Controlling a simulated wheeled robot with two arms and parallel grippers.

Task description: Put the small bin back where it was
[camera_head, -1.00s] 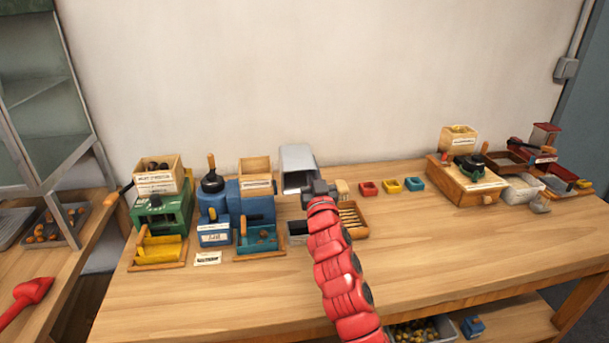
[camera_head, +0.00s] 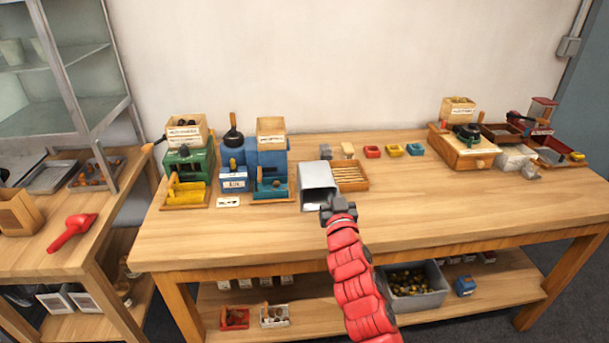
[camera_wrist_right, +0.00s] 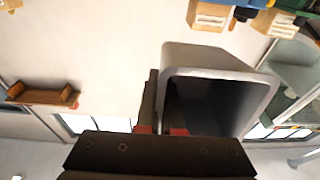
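The small bin (camera_head: 318,172) is a light grey box with a dark inside. In the head view it is tipped, its open end towards me, at the middle of the table, beside the slatted wooden tray. I cannot tell whether it touches the table. My right gripper (camera_head: 338,205) is shut on its near rim. In the right wrist view the bin (camera_wrist_right: 205,58) fills the upper middle, its wall between the dark fingers. No contents show in its dark inside. My left gripper is not in view.
The blue machine (camera_head: 265,162) and green machine (camera_head: 190,165) stand left of the bin. The slatted wooden tray (camera_head: 351,188) is close on its right. Red, yellow and teal small boxes (camera_head: 394,150) lie behind. A grey crate (camera_head: 412,297) sits below.

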